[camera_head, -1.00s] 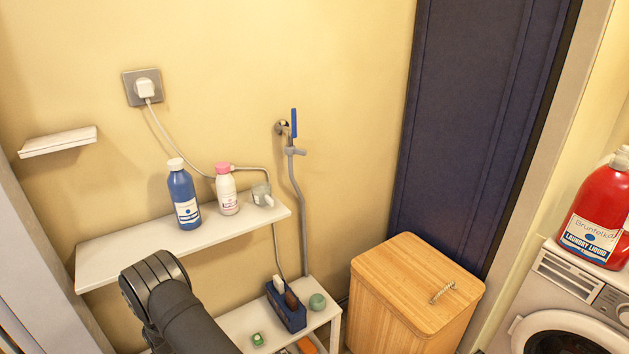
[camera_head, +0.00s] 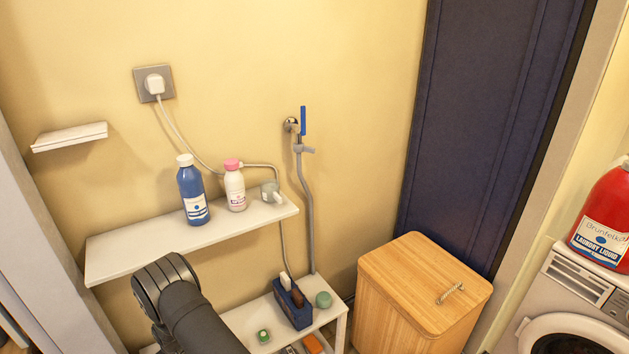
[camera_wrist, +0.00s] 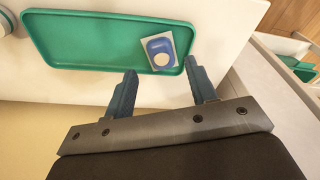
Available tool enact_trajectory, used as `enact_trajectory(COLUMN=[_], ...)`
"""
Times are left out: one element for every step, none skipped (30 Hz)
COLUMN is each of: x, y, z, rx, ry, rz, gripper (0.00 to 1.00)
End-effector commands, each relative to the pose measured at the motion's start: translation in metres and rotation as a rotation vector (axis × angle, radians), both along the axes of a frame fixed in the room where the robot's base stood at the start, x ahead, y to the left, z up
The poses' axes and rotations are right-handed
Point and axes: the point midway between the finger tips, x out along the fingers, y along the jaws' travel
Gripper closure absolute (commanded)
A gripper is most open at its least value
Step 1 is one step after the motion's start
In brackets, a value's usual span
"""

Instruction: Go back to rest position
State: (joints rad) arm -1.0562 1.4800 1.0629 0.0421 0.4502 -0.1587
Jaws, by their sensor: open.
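My gripper (camera_wrist: 160,67) shows in the wrist view with its two dark blue-grey fingers spread apart and nothing between them. The fingertips lie over or near the front edge of a green tray (camera_wrist: 85,59). A small blue and white item (camera_wrist: 160,51) lies at the tray's right end, just beyond the fingertips. Whether the fingers touch the tray cannot be told. In the head view only a dark link of my arm shows at the bottom, before the shelf; my gripper is hidden or out of frame there.
A wall shelf (camera_head: 130,248) holds a blue bottle (camera_head: 192,190) and a pink-capped bottle (camera_head: 235,187). Below, a low white shelf (camera_head: 245,316) carries a dark blue caddy (camera_head: 290,305) and small items. A wooden hamper (camera_head: 420,280), washer (camera_head: 560,310) and red detergent jug (camera_head: 605,220) stand right.

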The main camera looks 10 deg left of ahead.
Motion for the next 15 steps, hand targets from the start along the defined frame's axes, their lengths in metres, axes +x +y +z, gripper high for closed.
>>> enact_trajectory(x=[0.0, 0.0, 0.0, 0.001, 0.001, 0.001, 0.001, 0.002, 0.003, 0.002, 0.003, 0.002, 0.002, 0.003, 0.002], y=[0.0, 0.001, 0.002, 0.003, 0.003, 0.004, 0.004, 0.006, 0.006, 0.006, 0.006, 0.005, 0.005, 0.006, 0.005], z=[-0.009, -0.013, -0.019, -0.023, -0.028, -0.034, -0.038, -0.031, -0.022, -0.017, -0.012, -0.006, -0.001, 0.004, 0.01], rx=[-0.001, -0.001, -0.002, -0.001, -0.001, -0.001, -0.001, 0.003, 0.004, 0.003, 0.003, 0.001, 0.002, 0.002, 0.001], ry=[0.0, 0.0, 0.001, 0.0, 0.0, 0.0, 0.0, -0.001, -0.002, -0.001, -0.002, -0.002, -0.002, -0.002, -0.002], rz=[0.0, 0.0, 0.0, 0.0, 0.0, 0.0, 0.0, 0.0, 0.0, 0.0, 0.0, 0.0, 0.0, 0.0, 0.0], gripper=[0.48, 0.48, 0.48, 0.48, 0.48, 0.48, 0.48, 0.48, 0.48, 0.48, 0.48, 0.48, 0.48, 0.48, 0.48])
